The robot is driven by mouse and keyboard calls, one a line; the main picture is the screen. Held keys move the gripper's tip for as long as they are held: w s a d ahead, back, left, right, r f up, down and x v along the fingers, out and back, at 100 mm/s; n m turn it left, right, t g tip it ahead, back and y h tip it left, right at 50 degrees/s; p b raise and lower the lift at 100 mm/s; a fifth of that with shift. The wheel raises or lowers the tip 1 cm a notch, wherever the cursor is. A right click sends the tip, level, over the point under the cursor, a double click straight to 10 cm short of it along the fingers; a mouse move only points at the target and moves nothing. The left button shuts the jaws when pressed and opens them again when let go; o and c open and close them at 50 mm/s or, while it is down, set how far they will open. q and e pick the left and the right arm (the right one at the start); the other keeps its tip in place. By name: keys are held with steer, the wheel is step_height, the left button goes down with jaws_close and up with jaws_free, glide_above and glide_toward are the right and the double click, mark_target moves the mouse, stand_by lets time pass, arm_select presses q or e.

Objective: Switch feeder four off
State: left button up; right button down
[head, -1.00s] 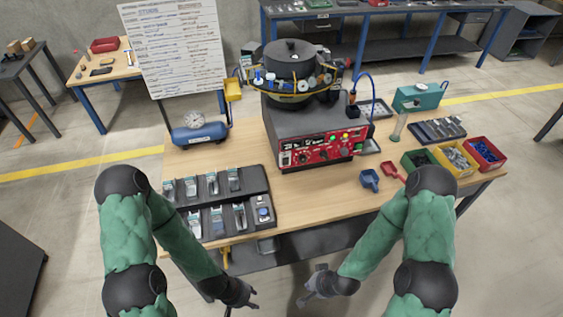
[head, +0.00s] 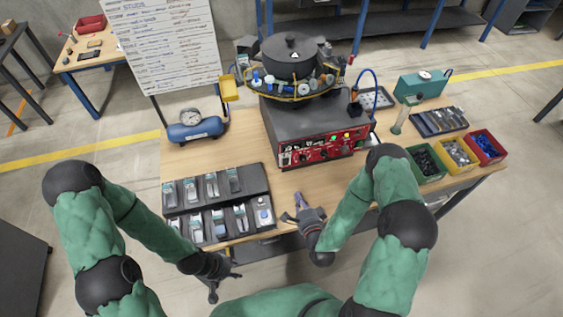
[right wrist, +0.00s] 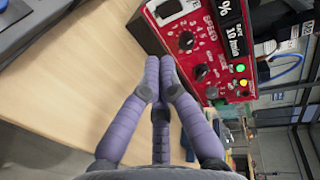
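The bowl feeder (head: 292,62) stands at the back of the wooden table, with a dark bowl on a grey box. Its red control panel (head: 318,150) faces me. In the right wrist view the panel (right wrist: 205,45) shows black knobs, a display, and lit green and yellow lamps. Whether a label reads four is too small to tell. My left gripper (head: 227,286) is open and empty, low in front of the table.
A black tray of several small parts (head: 252,181) lies at the table's left front. A blue air tank (head: 197,130) stands behind it. Green, yellow and red bins (head: 487,149) stand at the right. The wood before the panel is clear.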

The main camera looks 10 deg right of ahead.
steer(key=shift+r, duration=0.15)
steer(key=shift+w, duration=0.1)
glide_toward(286, 162)
steer(key=x, duration=0.5)
steer(key=shift+f, duration=0.4)
steer(key=shift+w, duration=0.75)
steer(key=shift+w+r, duration=0.1)
steer(key=shift+w+b, duration=0.2)
steer(key=shift+b, duration=0.1)
steer(key=shift+w+r, duration=0.1)
steer(key=shift+r, duration=0.05)
